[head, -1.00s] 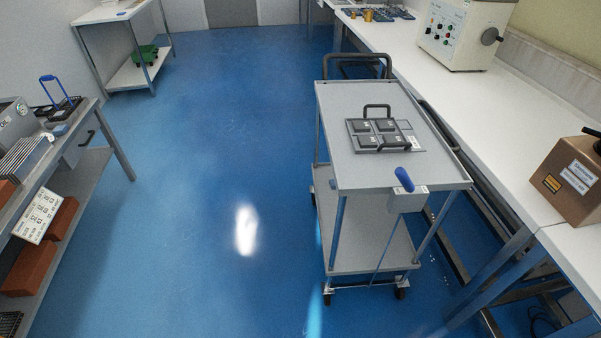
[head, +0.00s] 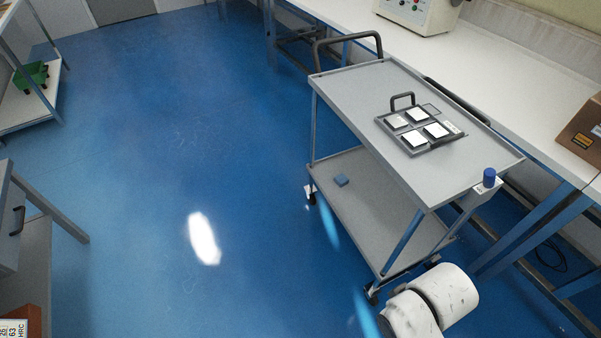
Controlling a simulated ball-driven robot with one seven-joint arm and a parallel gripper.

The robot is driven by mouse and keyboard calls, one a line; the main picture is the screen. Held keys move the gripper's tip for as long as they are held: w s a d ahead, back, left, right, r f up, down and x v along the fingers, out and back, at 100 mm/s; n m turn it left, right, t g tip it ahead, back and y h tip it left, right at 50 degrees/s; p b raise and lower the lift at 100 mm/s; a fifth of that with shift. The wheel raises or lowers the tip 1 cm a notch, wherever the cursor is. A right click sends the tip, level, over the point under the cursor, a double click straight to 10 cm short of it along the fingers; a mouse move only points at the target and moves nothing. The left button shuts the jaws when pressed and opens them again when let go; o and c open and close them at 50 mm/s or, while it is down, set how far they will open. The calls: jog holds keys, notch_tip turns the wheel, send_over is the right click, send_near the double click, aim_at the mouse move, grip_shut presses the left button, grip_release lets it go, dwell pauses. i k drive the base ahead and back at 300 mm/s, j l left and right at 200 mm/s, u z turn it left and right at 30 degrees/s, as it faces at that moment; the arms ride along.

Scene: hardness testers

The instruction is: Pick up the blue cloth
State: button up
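My gripper is out of view. Only rounded white links of my arm show at the bottom right, in front of the cart's near end. Whether the gripper is open or shut is not shown.
A tray of square blocks (head: 383,118) with a handle sits on the cart's top. A blue cylinder (head: 489,178) is at the cart's near right corner. A white bench (head: 500,75) runs along the right. Blue floor (head: 150,150) is clear left of the cart.

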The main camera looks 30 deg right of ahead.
aim_at(341, 180)
jog(key=i+j+z, duration=0.1)
jog(key=i, duration=0.7)
jog(key=i+j, duration=0.15)
jog(key=i, duration=0.7)
jog(key=i+j+z, duration=0.15)
jog(key=i+z, duration=0.35)
jog(key=i, duration=0.15)
